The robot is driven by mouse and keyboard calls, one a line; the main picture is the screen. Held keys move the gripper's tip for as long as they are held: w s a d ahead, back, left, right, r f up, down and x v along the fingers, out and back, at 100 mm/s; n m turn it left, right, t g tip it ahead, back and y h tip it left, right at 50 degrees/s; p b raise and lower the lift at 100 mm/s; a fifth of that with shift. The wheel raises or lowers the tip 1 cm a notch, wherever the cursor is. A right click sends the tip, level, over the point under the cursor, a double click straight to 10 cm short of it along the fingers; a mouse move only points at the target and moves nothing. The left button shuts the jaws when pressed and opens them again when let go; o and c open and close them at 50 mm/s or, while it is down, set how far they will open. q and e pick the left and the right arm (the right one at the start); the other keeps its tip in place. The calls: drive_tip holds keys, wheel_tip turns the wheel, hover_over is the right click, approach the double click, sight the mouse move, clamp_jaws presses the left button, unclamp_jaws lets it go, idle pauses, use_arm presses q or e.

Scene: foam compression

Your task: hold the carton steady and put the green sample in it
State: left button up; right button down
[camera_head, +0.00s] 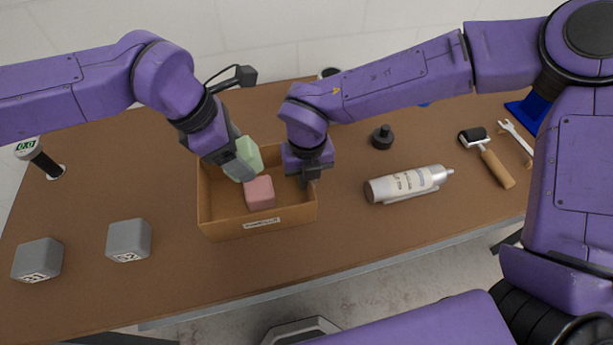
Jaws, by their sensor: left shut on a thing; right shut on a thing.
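The open brown carton (225,231) stands on the table near the middle of the head view. My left gripper (243,169) is shut on the green sample (249,156), a pale green block, and holds it tilted over the carton's back left part. Whether the sample touches the carton's floor cannot be told. A pink block (260,192) lies inside the carton, in front of the green sample. My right gripper (309,178) is shut on the carton's right wall, its fingers partly hidden.
Two grey blocks (129,240) (37,260) lie at the left front of the table (190,290). A silver bottle (405,185) lies right of the carton, with a black knob-like piece (382,137) behind it. A roller (488,158) and a wrench (516,138) lie further right. The front middle is clear.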

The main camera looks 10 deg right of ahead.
use_arm(q)
drive_tip(key=shift+f, duration=3.25)
drive_tip(key=o, duration=1.1)
drive_tip(key=shift+f, duration=0.2)
drive_tip(key=v, duration=1.2)
use_arm(e)
drive_tip(key=c, duration=1.2)
unclamp_jaws()
drive_tip(key=shift+o, duration=0.2)
drive_tip(key=shift+r, duration=0.1)
